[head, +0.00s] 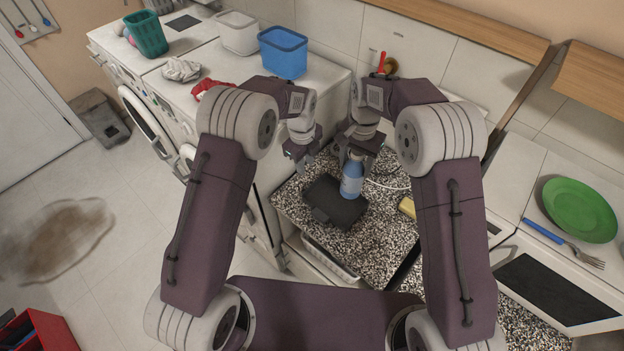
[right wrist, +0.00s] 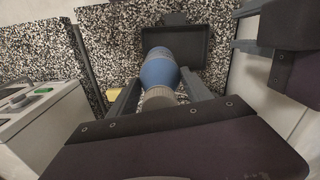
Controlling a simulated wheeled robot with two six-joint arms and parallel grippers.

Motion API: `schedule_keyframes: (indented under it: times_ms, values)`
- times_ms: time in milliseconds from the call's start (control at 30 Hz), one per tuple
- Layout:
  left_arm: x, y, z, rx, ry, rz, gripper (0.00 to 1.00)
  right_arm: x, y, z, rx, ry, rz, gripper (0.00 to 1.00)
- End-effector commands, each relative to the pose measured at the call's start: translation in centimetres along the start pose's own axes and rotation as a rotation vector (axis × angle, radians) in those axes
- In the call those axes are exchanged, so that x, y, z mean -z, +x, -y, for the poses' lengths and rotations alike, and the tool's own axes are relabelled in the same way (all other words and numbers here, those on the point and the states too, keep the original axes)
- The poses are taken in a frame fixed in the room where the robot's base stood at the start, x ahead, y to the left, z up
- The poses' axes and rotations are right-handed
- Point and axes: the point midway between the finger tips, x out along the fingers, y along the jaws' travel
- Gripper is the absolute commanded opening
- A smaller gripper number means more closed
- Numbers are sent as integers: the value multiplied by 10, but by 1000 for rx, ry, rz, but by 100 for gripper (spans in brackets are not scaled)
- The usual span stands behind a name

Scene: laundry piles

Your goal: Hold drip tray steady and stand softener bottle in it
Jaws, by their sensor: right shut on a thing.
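The drip tray (head: 325,204) is a dark, shallow rectangular tray with a tab, lying on the speckled counter. It also shows in the right wrist view (right wrist: 192,45). The softener bottle (head: 352,182) is blue with a pale cap and looks upright. My right gripper (head: 355,158) is shut on it near the top. In the right wrist view the bottle (right wrist: 160,70) overlaps the tray's near left part; I cannot tell whether its base touches the tray. My left gripper (head: 302,160) is open and empty, above and left of the tray, apart from it.
A yellow sponge (head: 407,207) lies on the counter right of the tray. Washing machines at the left hold a blue basket (head: 283,52), a green basket (head: 146,34) and cloths. A green plate (head: 579,210) and a fork (head: 565,243) lie at the right.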

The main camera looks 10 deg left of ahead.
Motion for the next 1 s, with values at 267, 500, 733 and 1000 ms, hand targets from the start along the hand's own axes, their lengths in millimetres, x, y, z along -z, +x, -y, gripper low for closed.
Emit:
schedule_keyframes:
  times_ms: [267, 500, 733, 1000]
  values:
    - [31, 53, -12, -92, 53, -34, 28, 0, -1, 0, 1, 0, -1, 0]
    - [33, 63, -13, -94, 56, -35, 28, 0, -1, 0, 1, 0, -2, 0]
    - [35, 110, -18, -95, 55, -35, 28, 0, -1, 0, 1, 0, -2, 0]
    - [36, 158, -22, -92, 55, -34, 28, 0, -1, 0, 1, 0, -2, 0]
